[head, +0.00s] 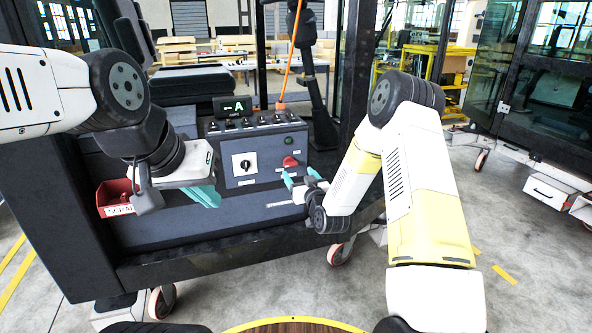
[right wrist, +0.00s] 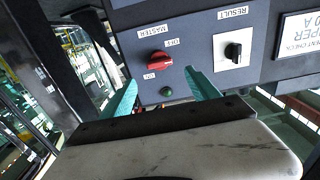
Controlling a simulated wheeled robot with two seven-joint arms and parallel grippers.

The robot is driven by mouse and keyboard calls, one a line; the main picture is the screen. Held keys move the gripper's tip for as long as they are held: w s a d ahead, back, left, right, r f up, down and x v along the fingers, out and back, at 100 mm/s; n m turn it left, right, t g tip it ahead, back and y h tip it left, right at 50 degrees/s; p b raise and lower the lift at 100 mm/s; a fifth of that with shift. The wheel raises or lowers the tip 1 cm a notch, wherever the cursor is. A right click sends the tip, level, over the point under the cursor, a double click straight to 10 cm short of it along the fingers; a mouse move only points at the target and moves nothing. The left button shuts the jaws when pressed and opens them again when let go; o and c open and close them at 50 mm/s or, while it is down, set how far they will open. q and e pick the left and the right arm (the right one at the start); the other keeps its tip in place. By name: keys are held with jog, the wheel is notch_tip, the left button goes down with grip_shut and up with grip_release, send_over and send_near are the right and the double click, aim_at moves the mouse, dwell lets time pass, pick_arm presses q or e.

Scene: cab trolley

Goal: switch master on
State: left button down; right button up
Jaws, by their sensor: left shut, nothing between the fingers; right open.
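The red master switch (head: 291,162) is on the lower right of the grey control panel (head: 262,142). In the right wrist view the switch (right wrist: 157,61) shows a red handle between OFF and ON labels; which one it points to I cannot tell surely. My right gripper (head: 300,177) is open and empty in front of the switch. In the right wrist view its teal fingers (right wrist: 162,82) stand apart on either side of the switch's line, and no contact shows. My left gripper (head: 204,195) is shut and empty, left of the panel.
A black result knob (right wrist: 235,52) on a white plate and a green lamp (right wrist: 167,91) neighbour the switch. A row of small toggles lines the panel top under a display (head: 234,106). A red scrap bin (head: 115,197) stands left.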

aim_at(292, 164)
jog(key=x, duration=0.7)
jog(key=shift+w+a+f, duration=0.1)
jog(key=shift+w, duration=0.2)
jog(key=shift+c, duration=0.2)
jog(key=c, duration=1.3)
